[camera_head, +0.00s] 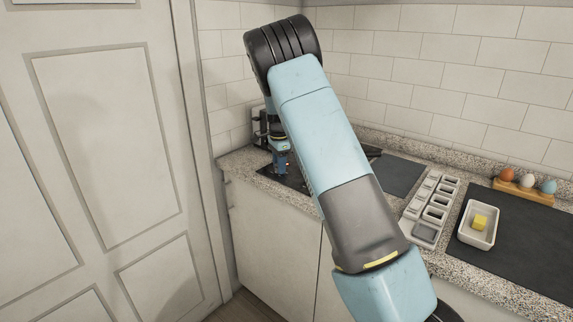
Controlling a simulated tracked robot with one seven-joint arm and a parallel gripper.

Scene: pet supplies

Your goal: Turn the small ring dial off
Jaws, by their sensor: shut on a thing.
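My gripper (281,169) points down at the far left end of the counter, low over a black hob-like plate (262,178). It is small in the view and partly behind my arm. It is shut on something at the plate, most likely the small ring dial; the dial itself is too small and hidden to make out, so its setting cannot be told.
A grey tray with several compartments (412,212) lies on the speckled counter. To its right are a white dish (465,233) with a yellow block (480,223) and a wooden egg holder (542,197). A white door (100,160) stands at left; a tiled wall is behind.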

